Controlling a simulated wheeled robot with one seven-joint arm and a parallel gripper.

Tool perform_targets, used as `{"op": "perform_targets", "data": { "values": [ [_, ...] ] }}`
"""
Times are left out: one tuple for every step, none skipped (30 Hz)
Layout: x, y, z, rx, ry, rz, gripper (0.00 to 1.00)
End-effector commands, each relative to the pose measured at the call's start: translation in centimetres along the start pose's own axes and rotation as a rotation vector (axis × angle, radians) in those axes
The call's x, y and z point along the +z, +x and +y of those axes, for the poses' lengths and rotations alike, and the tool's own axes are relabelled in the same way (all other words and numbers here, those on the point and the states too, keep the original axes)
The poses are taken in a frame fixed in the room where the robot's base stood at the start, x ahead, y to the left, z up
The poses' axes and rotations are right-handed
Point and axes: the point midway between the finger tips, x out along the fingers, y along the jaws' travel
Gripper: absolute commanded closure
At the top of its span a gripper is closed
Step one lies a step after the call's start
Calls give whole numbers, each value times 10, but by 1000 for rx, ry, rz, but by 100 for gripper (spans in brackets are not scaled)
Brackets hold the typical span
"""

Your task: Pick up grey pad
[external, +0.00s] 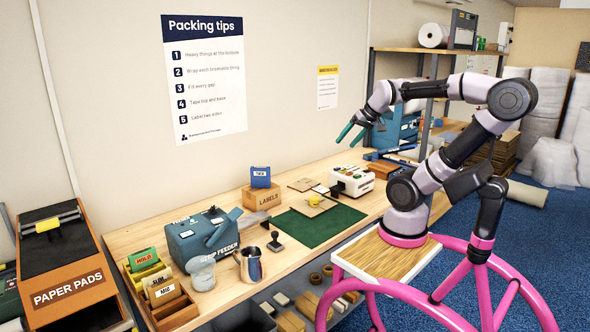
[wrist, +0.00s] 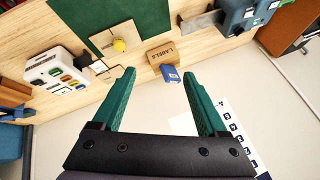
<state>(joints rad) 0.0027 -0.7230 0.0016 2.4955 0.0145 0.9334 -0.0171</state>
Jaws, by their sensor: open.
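My gripper (external: 351,136) is open and empty, raised high above the bench near the wall. Its two green fingers also show in the wrist view (wrist: 159,76), spread apart with nothing between them. I cannot pick out a grey pad for certain. A flat grey piece (external: 255,219) lies beside the blue tape feeder (external: 203,238), and it also shows in the wrist view (wrist: 200,22); I cannot tell whether it is part of the feeder. The gripper is well away from it.
The wooden bench holds a green mat (external: 318,226), brown cards with a yellow knob (external: 314,200), a LABELS box (external: 262,197) under a small blue box (external: 260,177), a white device (external: 352,181) and a metal cup (external: 250,264). A PAPER PADS stand (external: 68,290) is at left.

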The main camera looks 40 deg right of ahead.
Motion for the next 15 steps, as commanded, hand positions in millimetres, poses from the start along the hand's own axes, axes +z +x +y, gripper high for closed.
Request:
{"op": "perform_targets", "data": {
  "values": [
    [3, 10, -1, 3, 11, -44, 24],
    [6, 16, -2, 3, 18, -77, 24],
    [10, 26, -4, 2, 31, -128, 24],
    [14, 34, -6, -1, 42, -173, 24],
    [18, 43, -8, -4, 55, -220, 24],
    [25, 55, -12, -10, 75, -287, 24],
    [30, 64, -14, -16, 90, -336, 24],
    [35, 72, -17, -23, 106, -385, 24],
    [41, 82, -20, -34, 130, -450, 24],
    [46, 90, -23, -43, 149, -496, 24],
    [51, 97, -26, -53, 168, -542, 24],
    [57, 106, -30, -68, 195, -603, 24],
    [62, 113, -33, -79, 216, -647, 24],
    [66, 120, -36, -92, 239, -691, 24],
    [72, 128, -40, -109, 271, -747, 24]
  ]
}}
